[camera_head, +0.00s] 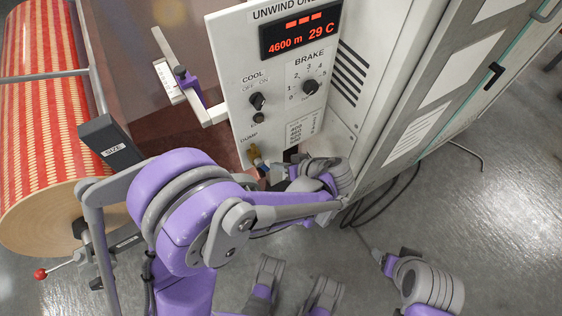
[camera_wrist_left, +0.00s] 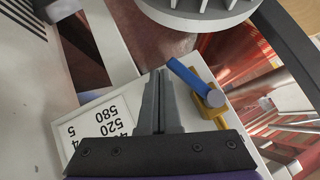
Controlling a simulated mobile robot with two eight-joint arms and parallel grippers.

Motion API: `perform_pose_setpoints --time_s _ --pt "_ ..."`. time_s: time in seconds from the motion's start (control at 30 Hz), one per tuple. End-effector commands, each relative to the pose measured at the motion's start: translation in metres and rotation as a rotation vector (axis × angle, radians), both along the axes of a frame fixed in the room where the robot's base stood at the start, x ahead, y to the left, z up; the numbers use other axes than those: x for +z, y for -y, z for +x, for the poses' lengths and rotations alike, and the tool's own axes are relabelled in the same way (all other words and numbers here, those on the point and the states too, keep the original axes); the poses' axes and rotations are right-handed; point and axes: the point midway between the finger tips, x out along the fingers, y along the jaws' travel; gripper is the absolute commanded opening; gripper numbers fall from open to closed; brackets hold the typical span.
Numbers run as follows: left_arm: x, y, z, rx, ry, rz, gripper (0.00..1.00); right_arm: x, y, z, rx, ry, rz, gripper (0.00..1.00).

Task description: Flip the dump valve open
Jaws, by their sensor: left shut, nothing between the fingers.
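The dump valve (camera_head: 254,154) sits low on the unwind panel, under the word DUMP. In the left wrist view it has a blue lever (camera_wrist_left: 190,78) and a brass body (camera_wrist_left: 214,96). My left gripper (camera_wrist_left: 158,76) is shut and empty, its fingertips just left of the lever's free end; I cannot tell whether they touch. In the head view this gripper (camera_head: 275,172) is beside the valve, partly hidden by my own arm. My right gripper (camera_head: 378,256) is low at the right, away from the panel, too small to read its fingers.
The panel (camera_head: 240,85) carries a red display (camera_head: 300,32), a cool knob (camera_head: 257,100) and a brake knob (camera_head: 310,87). A striped roll (camera_head: 45,110) stands at the left. A cabinet (camera_head: 435,90) stands at the right. Cables (camera_head: 375,205) lie on the floor; floor at lower right is open.

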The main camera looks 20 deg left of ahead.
Motion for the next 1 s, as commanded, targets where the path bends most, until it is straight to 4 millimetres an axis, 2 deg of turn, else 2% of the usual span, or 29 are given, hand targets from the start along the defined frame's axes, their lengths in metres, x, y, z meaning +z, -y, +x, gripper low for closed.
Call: perform_pose_setpoints --time_s 0.33,1.0 --pt "-0.007 -0.0041 -0.005 0.001 0.0 0.001 0.0 -0.0032 0.0 0.0003 0.0 -0.001 0.0 0.77" --pt "-0.0075 -0.0048 -0.0053 0.0 0.0 0.0 0.0 -0.0034 0.0 0.0002 0.0 -0.001 0.0 0.77"
